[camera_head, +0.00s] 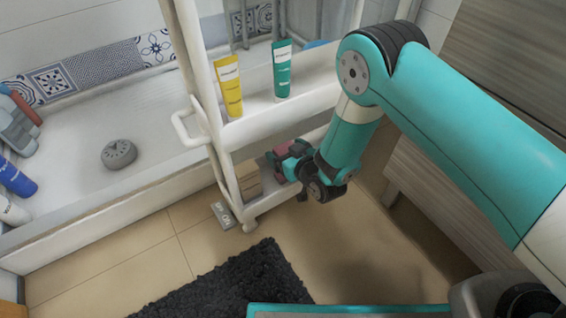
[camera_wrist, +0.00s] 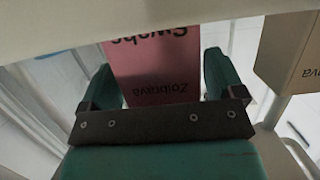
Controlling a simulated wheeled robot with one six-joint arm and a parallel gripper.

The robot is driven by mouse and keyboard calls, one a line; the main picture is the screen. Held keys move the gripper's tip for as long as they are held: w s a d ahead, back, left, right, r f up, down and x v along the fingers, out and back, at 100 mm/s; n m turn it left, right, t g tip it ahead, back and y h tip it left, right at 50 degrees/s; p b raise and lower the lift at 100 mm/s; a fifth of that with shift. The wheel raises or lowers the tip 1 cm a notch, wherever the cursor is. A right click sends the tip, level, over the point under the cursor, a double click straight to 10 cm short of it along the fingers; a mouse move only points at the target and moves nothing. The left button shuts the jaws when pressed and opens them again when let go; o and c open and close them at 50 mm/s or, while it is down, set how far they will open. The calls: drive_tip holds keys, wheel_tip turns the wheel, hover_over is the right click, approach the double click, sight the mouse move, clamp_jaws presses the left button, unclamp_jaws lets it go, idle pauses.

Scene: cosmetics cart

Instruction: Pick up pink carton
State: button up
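The pink carton (camera_wrist: 150,65) stands between the two fingers of my gripper (camera_wrist: 162,70) in the wrist view, its printed face toward the camera with the lettering upside down. The fingers lie close along its left and right sides; I cannot tell whether they press on it. In the head view my gripper (camera_head: 279,168) reaches into the lower shelf of the white cart (camera_head: 247,128). A small part of the pink carton (camera_head: 291,150) shows there, mostly hidden by my gripper.
A yellow tube (camera_head: 229,88) and a green tube (camera_head: 282,70) stand on the shelf above. A tan box (camera_head: 248,180) is on the lower shelf, left of my gripper. A grey box (camera_head: 223,215) lies on the floor by the cart. A dark mat (camera_head: 235,285) lies in front.

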drive_tip(key=c, duration=0.8)
drive_tip(key=shift+r, duration=0.2)
